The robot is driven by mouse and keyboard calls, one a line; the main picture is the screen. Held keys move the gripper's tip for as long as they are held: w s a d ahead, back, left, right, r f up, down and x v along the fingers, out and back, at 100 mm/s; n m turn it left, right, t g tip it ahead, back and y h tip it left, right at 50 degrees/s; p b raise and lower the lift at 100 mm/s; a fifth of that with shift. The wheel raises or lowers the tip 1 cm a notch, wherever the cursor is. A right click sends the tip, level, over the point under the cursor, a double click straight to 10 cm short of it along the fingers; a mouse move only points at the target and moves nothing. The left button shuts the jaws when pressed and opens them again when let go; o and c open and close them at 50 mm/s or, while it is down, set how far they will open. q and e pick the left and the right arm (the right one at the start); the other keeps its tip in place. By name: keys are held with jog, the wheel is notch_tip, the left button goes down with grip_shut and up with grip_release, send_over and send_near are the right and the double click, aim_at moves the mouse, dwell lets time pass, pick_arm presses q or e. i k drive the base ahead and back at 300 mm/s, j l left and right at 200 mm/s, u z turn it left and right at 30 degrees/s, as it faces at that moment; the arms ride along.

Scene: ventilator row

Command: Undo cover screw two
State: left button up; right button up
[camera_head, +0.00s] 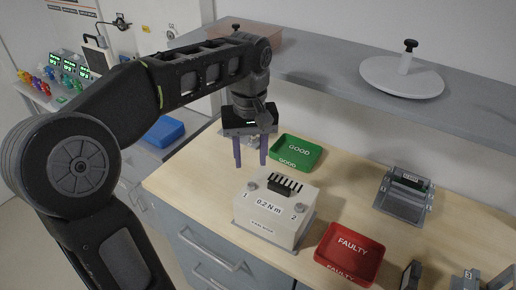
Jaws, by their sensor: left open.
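The white ventilator box (270,228), labelled "0.2 N m", stands on a grey base on the wooden bench. Cover screw two (299,207) is a grey knob-like head at the box's right, near the printed "2". Cover screw one (251,186) is at the left, near the "1". A black slotted part (286,186) sits on top at the back, between them. My left gripper (250,154) is open, with its two purple fingers pointing down above and behind the box, apart from both screws. I see nothing between the fingers. My right gripper is not in view.
A green GOOD tray (311,157) lies behind the box and a red FAULTY tray (372,257) to its right. A grey fixture (405,193) stands at the back right. A grey shelf (330,78) overhangs the bench's back. A blue bin (164,131) is at left.

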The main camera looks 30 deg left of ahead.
aim_at(299, 207)
jog(key=k, duration=1)
